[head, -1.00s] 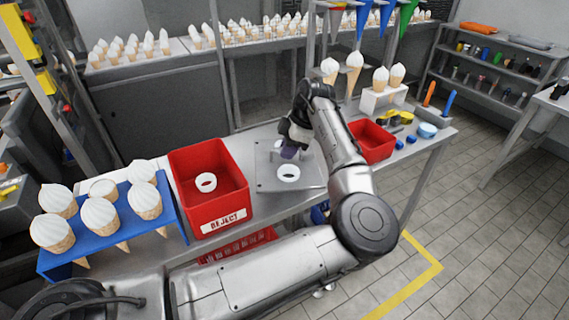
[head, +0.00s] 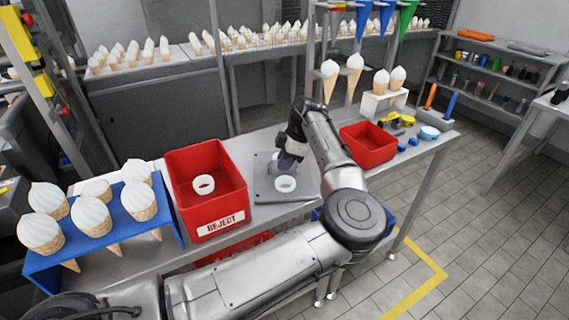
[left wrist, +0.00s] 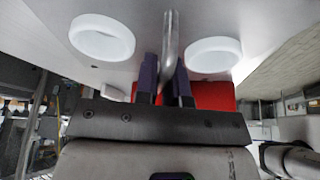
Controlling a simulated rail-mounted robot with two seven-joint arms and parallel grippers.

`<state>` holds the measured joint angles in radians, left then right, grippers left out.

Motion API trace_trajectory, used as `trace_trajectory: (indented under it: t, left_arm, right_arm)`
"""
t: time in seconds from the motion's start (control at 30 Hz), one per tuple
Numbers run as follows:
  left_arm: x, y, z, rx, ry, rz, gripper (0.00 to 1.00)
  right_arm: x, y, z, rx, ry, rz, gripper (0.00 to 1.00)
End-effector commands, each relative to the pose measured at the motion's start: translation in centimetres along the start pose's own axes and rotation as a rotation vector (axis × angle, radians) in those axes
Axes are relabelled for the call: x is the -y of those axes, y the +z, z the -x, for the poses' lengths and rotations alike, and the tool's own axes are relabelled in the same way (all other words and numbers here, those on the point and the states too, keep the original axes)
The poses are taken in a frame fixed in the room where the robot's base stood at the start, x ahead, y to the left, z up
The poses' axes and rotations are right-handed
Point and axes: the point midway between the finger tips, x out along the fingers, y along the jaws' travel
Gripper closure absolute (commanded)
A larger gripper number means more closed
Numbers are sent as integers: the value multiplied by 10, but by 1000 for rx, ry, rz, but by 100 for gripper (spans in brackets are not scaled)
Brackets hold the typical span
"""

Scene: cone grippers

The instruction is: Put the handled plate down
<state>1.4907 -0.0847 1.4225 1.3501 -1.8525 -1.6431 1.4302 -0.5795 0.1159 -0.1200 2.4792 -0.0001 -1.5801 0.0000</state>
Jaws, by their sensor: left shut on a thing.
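The handled plate (head: 265,196) is a flat grey plate with white rings on it, at the middle of the bench in the head view. One white ring (head: 285,184) shows clearly there; the arm partly hides the other. In the left wrist view two white rings, left (left wrist: 102,37) and right (left wrist: 213,55), flank the metal handle (left wrist: 170,40). My left gripper (head: 287,160) is above the plate, its purple fingers (left wrist: 165,80) shut on the handle. I cannot tell whether the plate touches the bench. My right gripper is not in view.
The red REJECT bin (head: 222,224) with a white ring in it stands close left of the plate. A smaller red bin (head: 368,152) is to the right. A blue rack (head: 60,262) of cones stands at far left. Blue and yellow items (head: 405,125) lie at the right end.

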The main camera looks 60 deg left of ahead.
Motion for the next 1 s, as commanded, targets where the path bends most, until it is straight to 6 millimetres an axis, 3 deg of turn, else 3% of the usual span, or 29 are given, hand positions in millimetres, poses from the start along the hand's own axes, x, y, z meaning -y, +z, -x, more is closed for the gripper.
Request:
trace_trajectory:
  t: [0.37,0.4,0.67,1.0]
  left_arm:
    - [0,0,-1,0,2,1,100]
    - [0,2,-3,0,0,0,89]
    - [0,2,-3,0,0,0,64]
    - [0,1,-1,2,1,1,64]
  right_arm:
    - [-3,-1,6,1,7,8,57]
    - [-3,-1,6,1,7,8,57]
    - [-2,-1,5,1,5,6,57]
    - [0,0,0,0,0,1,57]
